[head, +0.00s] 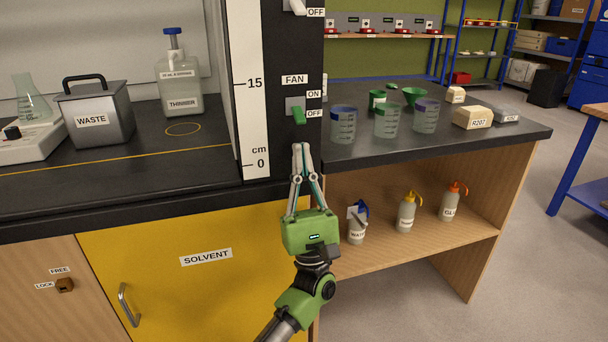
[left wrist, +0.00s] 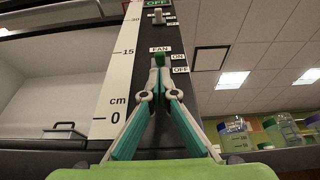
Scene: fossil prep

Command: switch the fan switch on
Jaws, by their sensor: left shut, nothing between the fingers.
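The fan switch (head: 299,115) is a green toggle on a grey plate on the black post, under the label FAN. Its lever points down, beside the OFF label (head: 315,113); the ON label (head: 313,94) is above that. My left gripper (head: 302,147) points up with its fingers shut and empty. In the head view its tips are just below the lever. In the left wrist view the fan switch (left wrist: 160,60) shows right beyond the fingertips (left wrist: 158,76); I cannot tell whether they touch. My right gripper is in neither view.
Another switch (head: 297,6) sits higher on the post. A white cm scale (head: 251,90) runs left of the switch. Beakers (head: 343,124) stand on the bench to the right. A yellow SOLVENT cabinet (head: 190,290) is below, and a WASTE bin (head: 95,118) stands left.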

